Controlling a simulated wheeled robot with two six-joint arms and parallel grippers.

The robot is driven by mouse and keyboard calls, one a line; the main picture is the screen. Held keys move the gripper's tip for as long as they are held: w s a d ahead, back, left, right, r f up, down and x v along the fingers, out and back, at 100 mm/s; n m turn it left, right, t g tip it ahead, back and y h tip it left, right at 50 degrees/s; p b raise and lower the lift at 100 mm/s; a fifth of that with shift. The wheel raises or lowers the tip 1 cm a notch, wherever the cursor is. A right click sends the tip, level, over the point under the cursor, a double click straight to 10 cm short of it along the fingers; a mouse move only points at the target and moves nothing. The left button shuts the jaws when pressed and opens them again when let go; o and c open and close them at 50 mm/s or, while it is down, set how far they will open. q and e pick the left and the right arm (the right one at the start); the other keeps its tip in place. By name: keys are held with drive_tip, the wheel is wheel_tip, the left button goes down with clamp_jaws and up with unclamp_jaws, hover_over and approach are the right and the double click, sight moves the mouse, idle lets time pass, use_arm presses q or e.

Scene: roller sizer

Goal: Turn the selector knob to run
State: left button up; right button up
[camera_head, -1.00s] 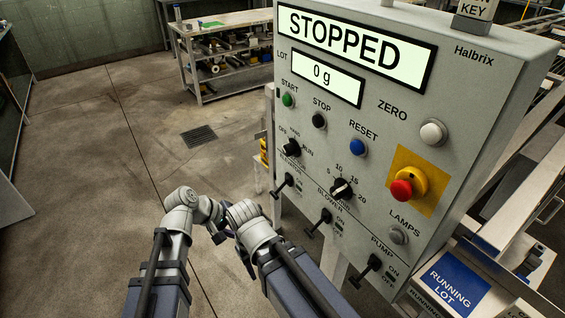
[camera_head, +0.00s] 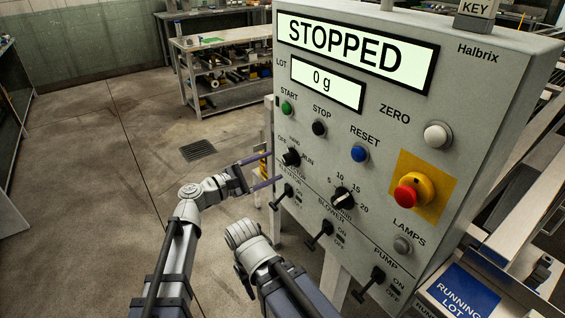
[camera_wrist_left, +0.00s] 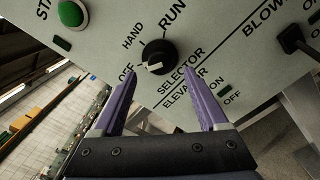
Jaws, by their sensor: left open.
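The black selector knob (camera_head: 291,157) sits on the grey control panel, among the labels OFF, HAND and RUN. In the left wrist view the knob (camera_wrist_left: 158,57) is just beyond the fingertips, and its white mark is at its lower left, towards OFF. My left gripper (camera_head: 275,167) is open, with its purple fingers reaching towards the panel at the knob's lower left. In the left wrist view my left gripper (camera_wrist_left: 162,78) has its fingers apart and nothing between them. My right arm shows at the bottom, but its gripper is not visible.
The panel display (camera_head: 350,45) reads STOPPED. The red emergency button (camera_head: 406,196) is at the right. Floor left of the panel is clear.

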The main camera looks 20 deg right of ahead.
sight(284, 161)
use_arm(q)
drive_tip(key=x, duration=0.5)
drive_tip(key=shift+c, duration=0.3)
clamp_jaws()
idle(0.4)
